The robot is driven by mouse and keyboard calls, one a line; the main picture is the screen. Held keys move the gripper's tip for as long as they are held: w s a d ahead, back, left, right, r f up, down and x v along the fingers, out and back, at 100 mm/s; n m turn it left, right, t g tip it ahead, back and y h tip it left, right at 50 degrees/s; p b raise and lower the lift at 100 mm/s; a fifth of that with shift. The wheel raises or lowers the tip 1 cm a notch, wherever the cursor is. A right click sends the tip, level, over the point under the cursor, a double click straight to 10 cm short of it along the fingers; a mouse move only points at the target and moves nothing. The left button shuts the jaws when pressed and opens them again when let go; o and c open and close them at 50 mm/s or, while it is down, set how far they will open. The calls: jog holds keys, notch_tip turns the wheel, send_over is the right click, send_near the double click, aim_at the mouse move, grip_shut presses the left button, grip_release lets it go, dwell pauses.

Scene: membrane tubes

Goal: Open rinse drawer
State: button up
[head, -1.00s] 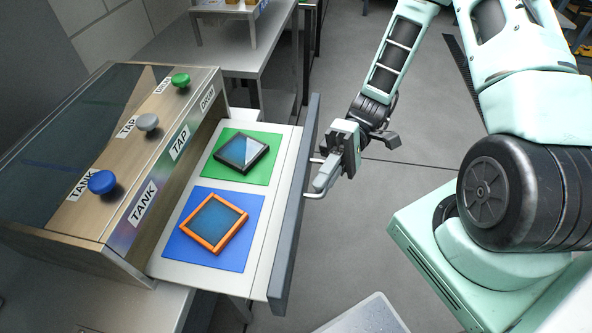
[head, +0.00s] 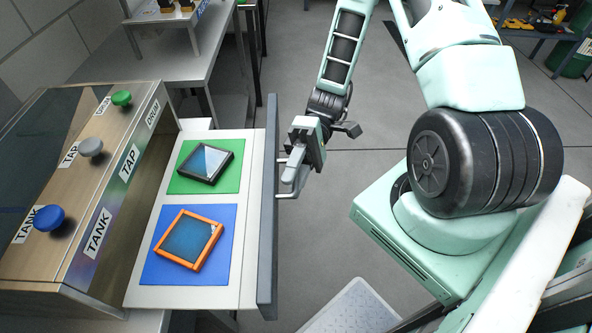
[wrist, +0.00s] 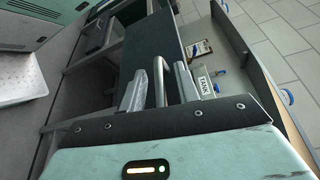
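The rinse drawer (head: 255,150) stands pulled out from the wood-and-steel cabinet (head: 150,180), its grey front panel (head: 267,220) facing right. A metal bar handle (head: 284,193) sticks out from that panel. My gripper (head: 297,178) is at the handle. In the wrist view the handle bar (wrist: 159,80) stands between my two fingers (wrist: 160,88), with a visible gap on both sides, so the fingers look open around it. In the drawer, a black-framed membrane (head: 205,162) lies on a green mat (head: 232,175) and an orange-framed membrane (head: 188,240) on a blue mat (head: 225,265).
Green (head: 121,98), grey (head: 90,147) and blue (head: 48,218) knobs sit on the cabinet top. A grey table (head: 190,60) stands behind.

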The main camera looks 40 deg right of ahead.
jog(key=b+v, duration=0.2)
jog(key=v, duration=1.5)
jog(key=shift+d+b, duration=0.2)
jog(key=shift+b, duration=0.1)
jog(key=shift+w, duration=0.15)
